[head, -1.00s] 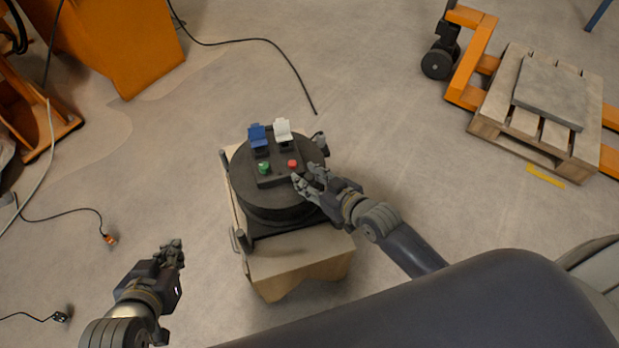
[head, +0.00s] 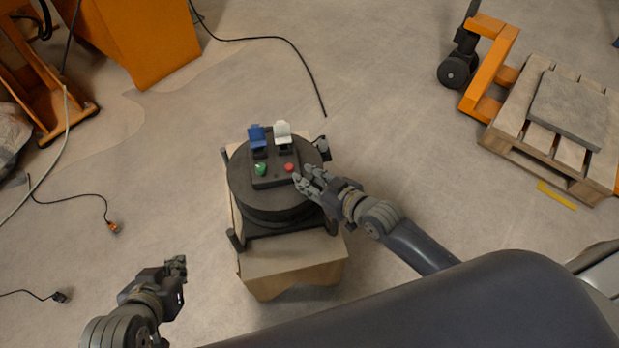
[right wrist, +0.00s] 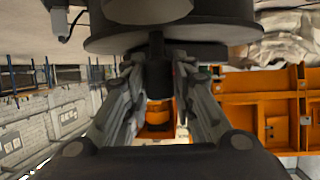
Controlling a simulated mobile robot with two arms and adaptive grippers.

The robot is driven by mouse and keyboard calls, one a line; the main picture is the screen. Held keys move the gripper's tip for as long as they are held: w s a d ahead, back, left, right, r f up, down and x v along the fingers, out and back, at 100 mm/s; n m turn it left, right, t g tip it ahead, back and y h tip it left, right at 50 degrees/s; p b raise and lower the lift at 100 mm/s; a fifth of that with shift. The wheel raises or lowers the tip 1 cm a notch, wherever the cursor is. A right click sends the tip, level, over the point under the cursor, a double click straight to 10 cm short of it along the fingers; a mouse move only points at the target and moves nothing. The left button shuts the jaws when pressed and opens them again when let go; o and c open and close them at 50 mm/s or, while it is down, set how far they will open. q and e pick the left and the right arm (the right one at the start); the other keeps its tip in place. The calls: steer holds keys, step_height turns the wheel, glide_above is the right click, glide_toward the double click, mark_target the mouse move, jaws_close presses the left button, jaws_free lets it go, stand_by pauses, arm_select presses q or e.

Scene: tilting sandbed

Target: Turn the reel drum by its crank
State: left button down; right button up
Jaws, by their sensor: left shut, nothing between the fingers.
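The reel drum (head: 245,196) is a dark round drum lying flat on a stand in the middle of the head view. My right gripper (head: 304,178) is at the drum's right edge. In the right wrist view a dark upright post (right wrist: 157,65), apparently the crank grip, stands between the fingers of my right gripper (right wrist: 159,82) beside a dark disc (right wrist: 215,38). Whether the fingers press on it is unclear. My left gripper (head: 178,265) is shut and empty, low at the left, apart from the drum.
A panel on the drum carries a blue flap (head: 257,136), a white flap (head: 283,131), a green button (head: 261,169) and a red button (head: 289,168). A tan box (head: 290,265) is underneath. Cables lie at left; a pallet (head: 548,130) stands at right.

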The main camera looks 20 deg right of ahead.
steer(key=shift+o, duration=0.8)
steer(key=shift+s, duration=0.1)
steer(key=shift+s+d+r, duration=0.1)
steer(key=shift+s+d, duration=0.1)
steer(key=shift+s, duration=0.1)
steer(key=v, duration=1.1)
